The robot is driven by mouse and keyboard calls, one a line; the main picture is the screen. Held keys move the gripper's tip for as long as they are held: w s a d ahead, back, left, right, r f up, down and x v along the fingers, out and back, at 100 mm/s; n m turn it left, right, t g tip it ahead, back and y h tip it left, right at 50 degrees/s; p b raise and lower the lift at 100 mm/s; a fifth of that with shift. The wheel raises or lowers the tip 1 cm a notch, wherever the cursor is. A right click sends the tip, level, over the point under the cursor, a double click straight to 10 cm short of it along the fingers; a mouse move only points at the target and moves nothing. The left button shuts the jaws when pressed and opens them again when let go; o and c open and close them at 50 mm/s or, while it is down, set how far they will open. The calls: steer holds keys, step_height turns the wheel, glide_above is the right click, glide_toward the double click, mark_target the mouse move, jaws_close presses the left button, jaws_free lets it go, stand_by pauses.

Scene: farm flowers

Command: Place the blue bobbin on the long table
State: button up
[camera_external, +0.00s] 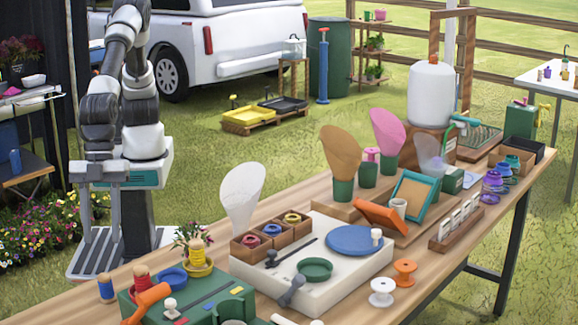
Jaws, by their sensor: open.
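The long table (262,207) runs diagonally from the lower left to the right, its wooden top crowded with things. A blue-wound spool with a wooden top (105,289) stands upright at its left end. A blue cylinder (15,161) stands on a small dark side table (22,172) at the far left; I cannot tell whether it is the blue bobbin. My gripper (113,220) hangs low, behind the long table's left end and apart from both blue things. It appears open, with nothing seen between its fingers; part of it blends with my base.
Orange and white bobbins (382,292) stand at the front edge, with small bare table around them. A white slab (345,262) bears a blue plate (354,240). Purple spools (491,187) stand at the right. Flowers (40,235) grow at left; grass lies behind the table.

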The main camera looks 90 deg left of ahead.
steer(key=shift+v, duration=1.2)
